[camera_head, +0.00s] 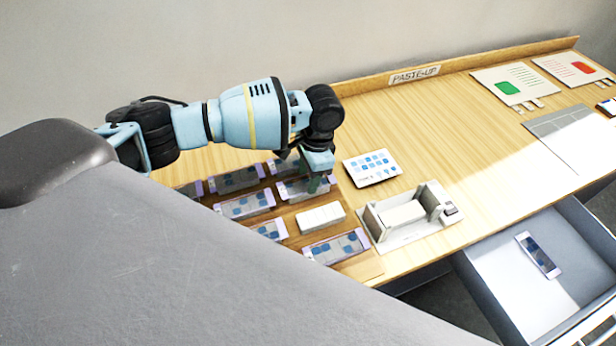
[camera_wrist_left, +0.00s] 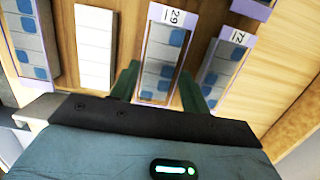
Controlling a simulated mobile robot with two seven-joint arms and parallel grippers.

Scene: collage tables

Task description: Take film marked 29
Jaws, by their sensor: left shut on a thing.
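The film marked 29 (camera_wrist_left: 160,58) is a strip with a lilac edge, blue and grey frames and a white label. In the left wrist view it stretches away from between my left gripper's green fingers (camera_wrist_left: 160,85). My left gripper is shut on it. In the head view my left gripper (camera_head: 317,183) points down at this film (camera_head: 296,189) in the far right part of the film rows, and partly hides it. Whether the film is lifted off the board cannot be told. A neighbouring film (camera_wrist_left: 222,65) has a label that looks like 72. My right gripper is not in view.
Several other films, such as one at the front (camera_head: 335,246), and a white block (camera_head: 320,217) lie close around. A printed card (camera_head: 372,168) and a grey-white device (camera_head: 418,230) stand to the right. An open drawer (camera_head: 500,290) holds another film (camera_head: 538,255).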

